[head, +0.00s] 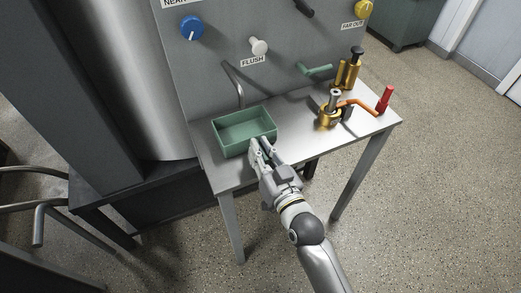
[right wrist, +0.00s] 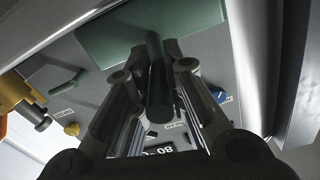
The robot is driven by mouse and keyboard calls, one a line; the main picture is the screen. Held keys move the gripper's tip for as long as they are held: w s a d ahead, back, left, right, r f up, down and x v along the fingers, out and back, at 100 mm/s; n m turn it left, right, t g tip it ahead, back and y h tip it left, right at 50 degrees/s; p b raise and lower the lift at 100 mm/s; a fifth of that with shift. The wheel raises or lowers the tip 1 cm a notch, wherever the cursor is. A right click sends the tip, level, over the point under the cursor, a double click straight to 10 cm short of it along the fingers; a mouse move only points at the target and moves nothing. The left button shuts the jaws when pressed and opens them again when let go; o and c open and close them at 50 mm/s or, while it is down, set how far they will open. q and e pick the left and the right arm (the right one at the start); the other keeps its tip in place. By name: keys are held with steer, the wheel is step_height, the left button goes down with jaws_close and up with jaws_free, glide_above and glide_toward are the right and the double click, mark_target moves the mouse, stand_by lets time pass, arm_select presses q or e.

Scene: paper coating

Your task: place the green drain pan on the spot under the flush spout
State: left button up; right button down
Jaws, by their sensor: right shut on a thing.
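The green drain pan (head: 231,148) is an open rectangular tray on the left part of the metal table, or just above it; I cannot tell whether it touches the top. My right gripper (head: 259,147) is shut on the pan at its near side. In the right wrist view the fingers (right wrist: 158,90) close around a dark green bar-like part, with the pan's green underside or wall (right wrist: 110,35) beyond. The flush spout (head: 237,88) is a thin bent grey pipe coming down from the panel, ending at the pan's far side. Any spot beneath is hidden by the pan. My left gripper is not in view.
The metal table (head: 310,143) also holds brass fittings (head: 330,113) and a red-handled crank (head: 385,99) at right. The panel above carries a blue knob (head: 192,28), a white flush knob (head: 259,46) and a green lever (head: 315,70). The middle of the tabletop is clear.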

steer(key=c, duration=1.9)
jaws_free()
steer(key=shift+f, duration=0.1)
steer(key=o, duration=0.4)
steer(key=shift+r, duration=0.2)
steer(key=v, duration=1.2)
steer(key=shift+b, duration=0.4)
